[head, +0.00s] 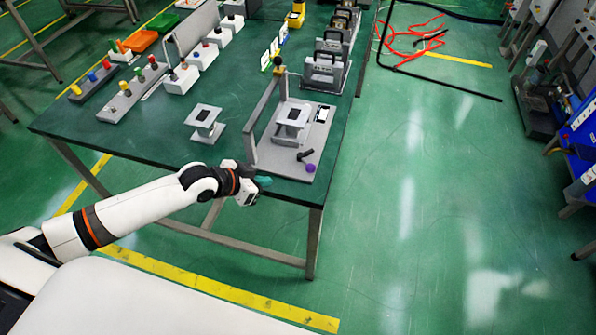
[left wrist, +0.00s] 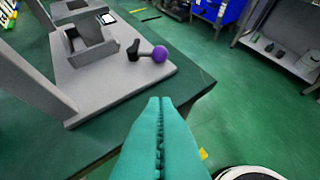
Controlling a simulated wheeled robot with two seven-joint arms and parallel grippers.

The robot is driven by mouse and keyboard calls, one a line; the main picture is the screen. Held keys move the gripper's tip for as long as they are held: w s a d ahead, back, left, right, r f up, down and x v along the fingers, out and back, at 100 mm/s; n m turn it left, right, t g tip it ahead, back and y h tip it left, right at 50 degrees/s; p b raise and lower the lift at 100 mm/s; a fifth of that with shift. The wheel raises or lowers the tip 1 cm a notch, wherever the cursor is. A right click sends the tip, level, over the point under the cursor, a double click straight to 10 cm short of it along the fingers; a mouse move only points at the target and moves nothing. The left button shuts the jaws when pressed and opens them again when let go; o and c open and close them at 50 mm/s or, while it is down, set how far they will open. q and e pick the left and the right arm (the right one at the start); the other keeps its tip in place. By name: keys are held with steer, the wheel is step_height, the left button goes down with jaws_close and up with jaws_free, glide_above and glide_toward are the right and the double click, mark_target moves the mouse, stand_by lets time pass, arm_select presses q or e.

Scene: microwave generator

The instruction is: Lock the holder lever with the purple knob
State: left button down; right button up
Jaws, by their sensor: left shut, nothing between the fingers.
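The holder lever (head: 305,155) is a short black lever ending in a purple knob (head: 310,168), at the front right of a grey fixture plate (head: 270,168). In the left wrist view the purple knob (left wrist: 160,54) and black lever (left wrist: 136,50) lie near the plate's corner, beyond my fingertips. A grey holder block (head: 292,118) stands on the plate behind the lever. My left gripper (head: 265,181) is at the table's front edge, left of and apart from the knob. Its teal fingers (left wrist: 160,100) are shut with nothing between them. My right gripper is not in view.
A grey upright frame (head: 265,115) stands on the plate's left side. A separate grey stand (head: 205,122) is farther left on the green table (head: 150,140). Button boxes, bins and more fixtures fill the back. Floor to the right is open.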

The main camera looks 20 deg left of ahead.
arm_select(q)
steer(key=x, duration=0.9)
steer(key=shift+w, duration=0.1)
steer(key=shift+w+d+r+p, duration=0.1)
steer(key=shift+w+d+p, duration=0.15)
steer(key=shift+w+d, duration=0.25)
steer(key=shift+w+d+p, duration=0.25)
steer(key=shift+w+d, duration=0.05)
steer(key=shift+w, duration=0.4)
steer(key=shift+w+d+r+p, duration=0.1)
steer(key=shift+w+d+p, duration=0.15)
steer(key=shift+w+d, duration=0.25)
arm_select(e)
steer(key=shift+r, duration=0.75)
arm_select(q)
steer(key=shift+w+a, duration=0.1)
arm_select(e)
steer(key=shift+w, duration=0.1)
